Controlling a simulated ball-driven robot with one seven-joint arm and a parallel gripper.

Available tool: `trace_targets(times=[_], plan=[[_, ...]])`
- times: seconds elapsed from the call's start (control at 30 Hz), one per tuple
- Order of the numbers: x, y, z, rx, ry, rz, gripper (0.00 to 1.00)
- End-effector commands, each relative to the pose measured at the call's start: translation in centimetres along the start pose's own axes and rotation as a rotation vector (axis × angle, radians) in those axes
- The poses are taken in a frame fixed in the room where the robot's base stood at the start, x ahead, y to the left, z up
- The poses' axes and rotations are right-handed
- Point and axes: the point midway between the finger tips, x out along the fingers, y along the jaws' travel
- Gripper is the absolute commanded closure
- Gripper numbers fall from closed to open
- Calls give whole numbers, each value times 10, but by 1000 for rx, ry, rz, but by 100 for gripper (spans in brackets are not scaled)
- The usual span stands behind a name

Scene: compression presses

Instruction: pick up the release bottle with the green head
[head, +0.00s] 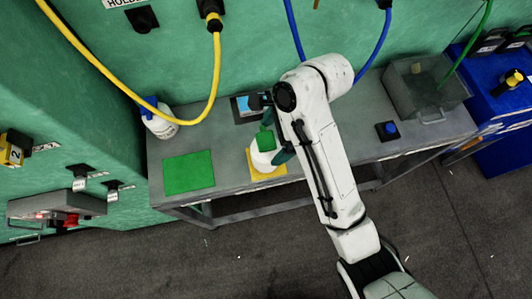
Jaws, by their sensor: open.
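The release bottle with the green head (264,159) is white with a green top and stands on a yellow mat (268,176) on the grey bench. My gripper (272,138) is open at the bottle, with dark fingers close around its green head. Part of the bottle is hidden by my gripper, and I cannot tell whether the fingers touch it. A second white bottle with a blue head (160,122) stands at the back left of the bench.
A green mat (189,172) lies bare on the bench's left. A small screen device (245,108) stands behind the green-headed bottle. A blue-button box (387,131) and a grey open bin (424,88) are on the right. Yellow and blue hoses hang above.

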Motion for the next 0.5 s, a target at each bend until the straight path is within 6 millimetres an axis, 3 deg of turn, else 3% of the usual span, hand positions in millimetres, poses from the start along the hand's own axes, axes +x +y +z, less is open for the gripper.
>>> trace_targets(times=[0.17,0.5], plan=[[10,0,-2,0,0,0,0],[49,2,-6,1,1,2,0]])
